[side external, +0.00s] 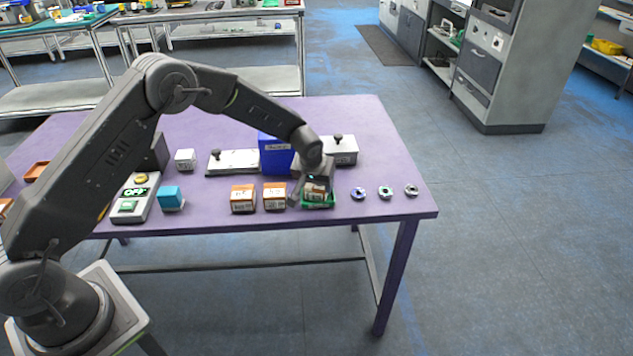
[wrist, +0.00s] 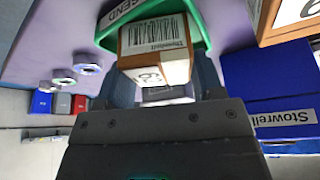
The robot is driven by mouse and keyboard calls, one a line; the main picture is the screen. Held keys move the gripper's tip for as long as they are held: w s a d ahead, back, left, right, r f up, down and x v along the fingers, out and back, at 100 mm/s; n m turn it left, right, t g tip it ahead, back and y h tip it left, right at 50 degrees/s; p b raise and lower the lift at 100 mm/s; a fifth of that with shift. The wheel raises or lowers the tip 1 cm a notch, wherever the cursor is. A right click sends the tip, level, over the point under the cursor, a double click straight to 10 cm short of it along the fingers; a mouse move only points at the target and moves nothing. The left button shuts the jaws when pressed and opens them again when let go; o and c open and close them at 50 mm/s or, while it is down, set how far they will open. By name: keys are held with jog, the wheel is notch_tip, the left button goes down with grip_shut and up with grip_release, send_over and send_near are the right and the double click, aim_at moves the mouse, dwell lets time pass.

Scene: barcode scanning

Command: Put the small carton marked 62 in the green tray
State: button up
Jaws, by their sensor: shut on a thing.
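The small brown-and-white carton (wrist: 155,70) is between the fingers of my gripper (wrist: 164,88) in the wrist view. A barcode shows on one face; the number on its white face is partly cut off and hard to read. The green tray (wrist: 204,30) is around and beyond the carton, with lettering on it. In the side view my gripper (side external: 314,184) is shut on the carton (side external: 315,192) at the green tray (side external: 318,206). I cannot tell whether the carton touches the tray floor.
Two brown cartons (side external: 243,199) (side external: 275,197) stand left of the tray. A blue box (side external: 276,156) stands behind, near white lidded cases (side external: 233,162). Several small rings (side external: 358,193) lie right of the tray. A teal block (side external: 171,198) and a control box (side external: 136,199) stand left.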

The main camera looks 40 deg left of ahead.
jog(key=o, duration=1.1)
jog(key=shift+f, duration=0.15)
jog(key=v, duration=1.2)
jog(key=shift+r, duration=0.2)
jog(key=s+a+r+m, duration=0.1)
jog(key=s+r+m, duration=0.1)
jog(key=s+r, duration=1.2)
jog(key=s+r+m+t+h, duration=0.1)
jog(key=s+m, duration=0.1)
jog(key=s, duration=1.7)
jog(key=shift+d+r+m+h, duration=0.2)
jog(key=shift+m+h, duration=0.1)
jog(key=shift+h, duration=0.1)
